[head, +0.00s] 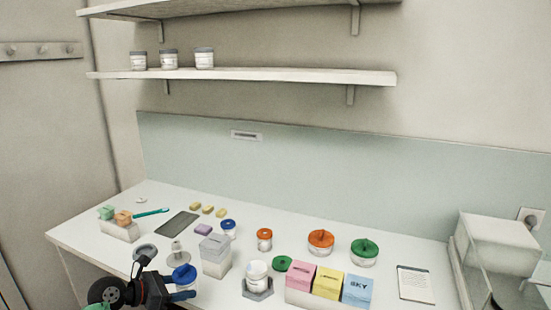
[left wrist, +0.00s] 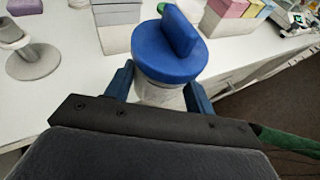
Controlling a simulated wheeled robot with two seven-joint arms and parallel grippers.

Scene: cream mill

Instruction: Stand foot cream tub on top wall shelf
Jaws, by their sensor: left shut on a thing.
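My left gripper (head: 183,287) is at the front edge of the counter, low in the head view. It is shut on a white tub with a blue lid (head: 183,274). In the left wrist view the blue lid (left wrist: 170,48) with its raised grip bar faces the camera, and the fingers press on both sides of the white body. No label shows, so I cannot tell whether it is the foot cream tub. The top wall shelf (head: 220,10) shows only its underside and front edge; its upper surface is out of view. My right gripper is not in view.
The lower shelf (head: 300,76) holds several grey-lidded tubs at its left. The counter (head: 215,290) carries a grey box (head: 215,256), another blue-lidded tub (head: 228,229), orange-lidded and green-lidded tubs, and coloured boxes (head: 327,284). A glass-sided machine (head: 495,245) stands at the right.

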